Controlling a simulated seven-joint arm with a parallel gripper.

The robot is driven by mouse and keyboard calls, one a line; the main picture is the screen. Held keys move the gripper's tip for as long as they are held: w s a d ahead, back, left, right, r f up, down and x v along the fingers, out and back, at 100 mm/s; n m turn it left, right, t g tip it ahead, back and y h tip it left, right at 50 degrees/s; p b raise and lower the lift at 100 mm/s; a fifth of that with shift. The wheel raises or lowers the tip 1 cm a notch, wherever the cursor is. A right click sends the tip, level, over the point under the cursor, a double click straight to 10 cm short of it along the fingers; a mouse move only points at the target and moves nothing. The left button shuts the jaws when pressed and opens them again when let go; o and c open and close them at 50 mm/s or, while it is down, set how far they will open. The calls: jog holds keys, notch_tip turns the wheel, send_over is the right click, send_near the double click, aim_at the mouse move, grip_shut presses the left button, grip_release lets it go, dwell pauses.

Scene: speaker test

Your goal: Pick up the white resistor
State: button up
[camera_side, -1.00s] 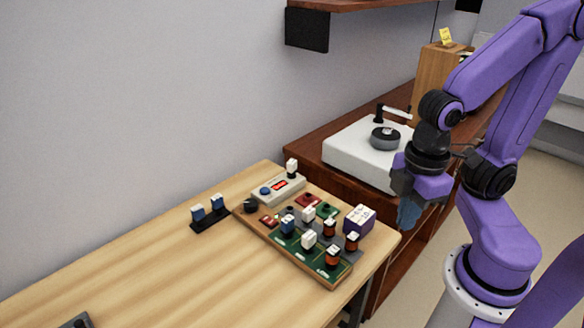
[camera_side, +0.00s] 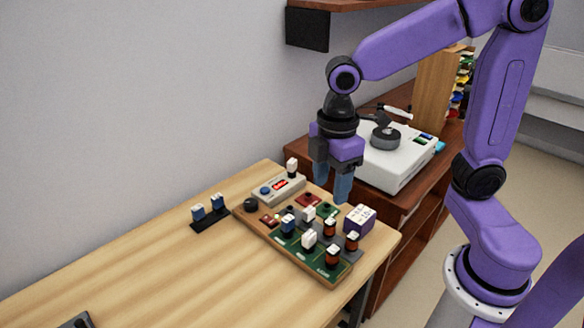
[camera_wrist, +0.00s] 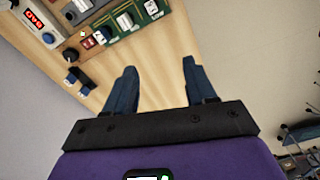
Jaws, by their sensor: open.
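Several white blocks stand on the table; I cannot tell for certain which is the white resistor. One white block (camera_side: 309,238) stands on the front green module of the circuit board, another white block (camera_side: 308,212) stands farther back on it, and a third white-topped block (camera_side: 292,165) stands at the meter's back corner. My gripper (camera_side: 332,190) points down, open and empty, above and behind the board's back right part. In the wrist view its two fingers (camera_wrist: 160,66) are spread with bare space between them, and the board shows at the top.
The wooden circuit board (camera_side: 285,253) also carries blue and orange pieces with white tops. A grey meter (camera_side: 271,196) with a red display stands behind it. A purple-and-white box (camera_side: 359,217) stands at the right. A black holder (camera_side: 211,222) with two blue pieces lies left.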

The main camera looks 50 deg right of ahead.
jog(key=w+n, duration=0.2)
jog(key=w, duration=0.9)
jog(key=n, duration=0.4)
send_over(292, 161)
jog(key=a, duration=0.1)
notch_tip(292, 161, down, 6)
jog(key=r, duration=0.1)
jog(key=f, duration=1.2)
jog(key=shift+s, duration=0.25)
jog(key=shift+w+d+f, duration=0.1)
jog(key=shift+d+f, duration=0.05)
jog(key=shift+f, duration=0.8)
jog(key=shift+w+d+f, duration=0.1)
jog(key=shift+d+f, duration=0.05)
jog(key=shift+f, duration=0.75)
jog(key=shift+w+d+f, duration=0.1)
jog(key=shift+d+f, duration=0.05)
jog(key=shift+f, duration=0.8)
jog(key=shift+c, duration=0.3)
grip_shut()
